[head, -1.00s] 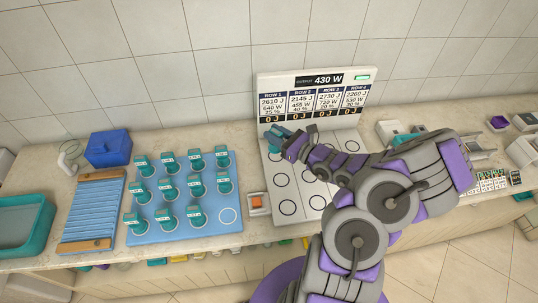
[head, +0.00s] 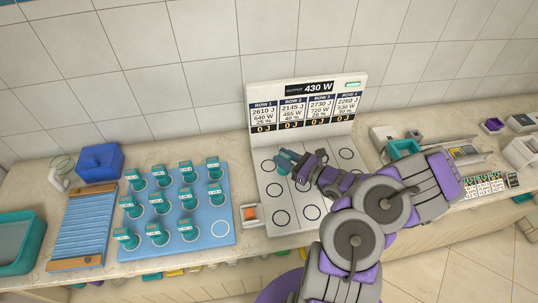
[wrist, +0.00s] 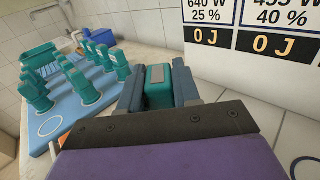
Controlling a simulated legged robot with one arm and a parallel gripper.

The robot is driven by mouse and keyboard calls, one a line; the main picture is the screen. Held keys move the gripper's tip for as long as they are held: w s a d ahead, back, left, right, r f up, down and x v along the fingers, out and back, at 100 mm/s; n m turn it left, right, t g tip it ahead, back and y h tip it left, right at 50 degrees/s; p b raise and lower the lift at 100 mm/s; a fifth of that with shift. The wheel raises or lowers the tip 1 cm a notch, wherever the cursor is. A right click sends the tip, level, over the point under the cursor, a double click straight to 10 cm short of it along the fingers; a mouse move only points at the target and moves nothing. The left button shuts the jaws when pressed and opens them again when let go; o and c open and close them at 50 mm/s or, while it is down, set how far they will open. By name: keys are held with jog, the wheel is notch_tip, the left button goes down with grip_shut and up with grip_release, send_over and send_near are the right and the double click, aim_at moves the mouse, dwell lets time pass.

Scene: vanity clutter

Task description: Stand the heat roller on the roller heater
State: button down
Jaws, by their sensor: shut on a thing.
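My gripper (head: 293,162) is shut on a teal heat roller (head: 283,160), over the back left part of the roller heater. In the wrist view the teal roller (wrist: 159,88) sits between the two dark blue fingers. Its lower end is hidden, so I cannot tell whether it touches the heater. The circles that show are empty; some are hidden by my arm.
A blue tray (head: 190,243) left of the heater holds several teal rollers with one empty circle at its front right. An orange switch (head: 250,213) sits between. A blue ribbed board (head: 83,230), blue box (head: 99,162) and teal bin (head: 22,245) stand left. Various items crowd the right.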

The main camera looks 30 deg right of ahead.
jog(key=w+f, duration=0.1)
jog(key=w, duration=0.1)
jog(key=w+a+f+b, duration=0.1)
jog(key=w, duration=0.2)
jog(key=w+f+b, duration=0.1)
jog(key=w+f, duration=0.1)
jog(key=shift+w+a+f, duration=0.1)
jog(key=shift+w+a, duration=0.15)
jog(key=shift+a, duration=0.1)
jog(key=shift+d+f, duration=0.1)
jog(key=shift+a, duration=0.4)
jog(key=c, duration=1.1)
grip_release()
jog(key=shift+a, duration=0.1)
jog(key=o, duration=0.3)
jog(key=shift+d, duration=0.35)
